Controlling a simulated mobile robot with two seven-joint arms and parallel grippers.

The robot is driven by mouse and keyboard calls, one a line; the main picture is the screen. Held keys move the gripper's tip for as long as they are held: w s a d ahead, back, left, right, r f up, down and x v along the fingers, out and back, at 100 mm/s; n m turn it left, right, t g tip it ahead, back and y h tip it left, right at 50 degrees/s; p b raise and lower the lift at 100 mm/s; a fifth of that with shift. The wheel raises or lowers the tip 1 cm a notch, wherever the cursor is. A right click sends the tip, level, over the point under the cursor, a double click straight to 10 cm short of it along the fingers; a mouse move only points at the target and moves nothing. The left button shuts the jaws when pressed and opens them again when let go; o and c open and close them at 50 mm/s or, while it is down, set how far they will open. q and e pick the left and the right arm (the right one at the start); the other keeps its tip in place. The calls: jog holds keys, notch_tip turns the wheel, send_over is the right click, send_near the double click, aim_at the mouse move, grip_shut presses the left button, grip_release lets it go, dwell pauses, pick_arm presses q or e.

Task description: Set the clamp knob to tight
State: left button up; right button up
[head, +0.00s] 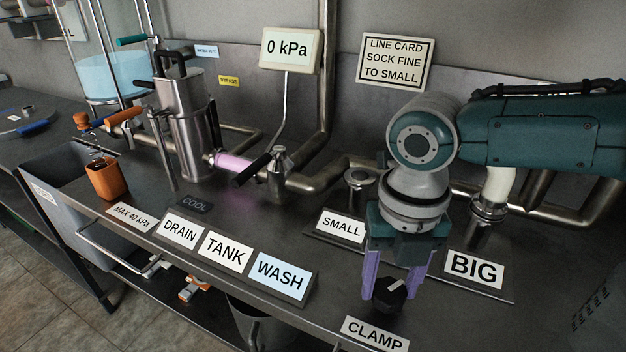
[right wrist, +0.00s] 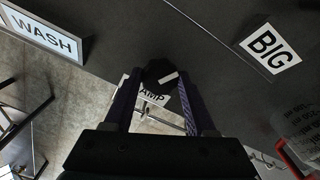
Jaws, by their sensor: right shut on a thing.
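The clamp knob (head: 389,294) is a black round knob with a white pointer mark, at the front edge of the bench behind the CLAMP label (head: 375,335). In the head view its white mark points up and to the right. My right gripper (head: 393,288) reaches down from above with its purple fingers on either side of the knob, shut on it. The right wrist view also shows the knob (right wrist: 158,72) between the fingertips, partly covering the CLAMP label (right wrist: 152,97). My left gripper is in neither view.
SMALL (head: 341,227) and BIG (head: 473,268) labels stand behind the knob. DRAIN, TANK and WASH (head: 278,277) signs line the front edge to the left. A gauge reads 0 kPa (head: 290,49). An orange cup (head: 106,178) stands at the left. Pipes run along the back.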

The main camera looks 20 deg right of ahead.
aim_at(388, 289)
jog(key=shift+a+n+b, duration=0.1)
jog(key=shift+n+b, duration=0.2)
jog(key=shift+n, duration=1.9)
jog(key=o, duration=1.4)
jog(key=shift+c, duration=0.2)
notch_tip(388, 289, up, 10)
jog(key=p, duration=0.2)
